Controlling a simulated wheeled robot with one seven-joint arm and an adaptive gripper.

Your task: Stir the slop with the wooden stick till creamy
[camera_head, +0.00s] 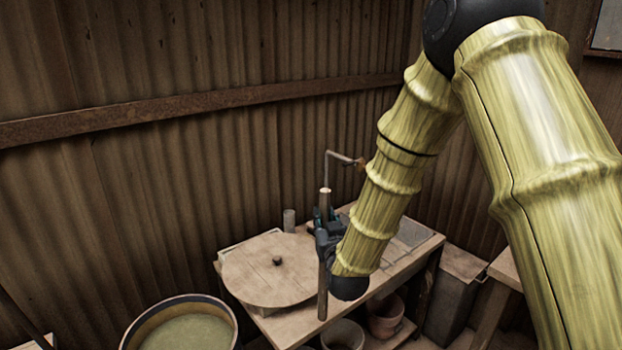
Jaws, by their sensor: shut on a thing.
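The wooden stick (322,292) stands about upright in my gripper (323,238). My gripper is shut on the stick's upper part, and the stick's lower part hangs below it, in front of the workbench. The slop (188,334) is a dull green-brown mass in a round tub (234,318) at the bottom left, cut off by the picture's lower edge. The stick is to the right of the tub and apart from it. My forearm hides part of the bench behind the gripper.
A wooden workbench (408,262) carries a round board (250,272) with a dark knob. A bent metal crank (340,156) rises behind the gripper, beside a small grey cylinder (289,220). Pots (385,318) stand low by the bench. Corrugated walls close the back.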

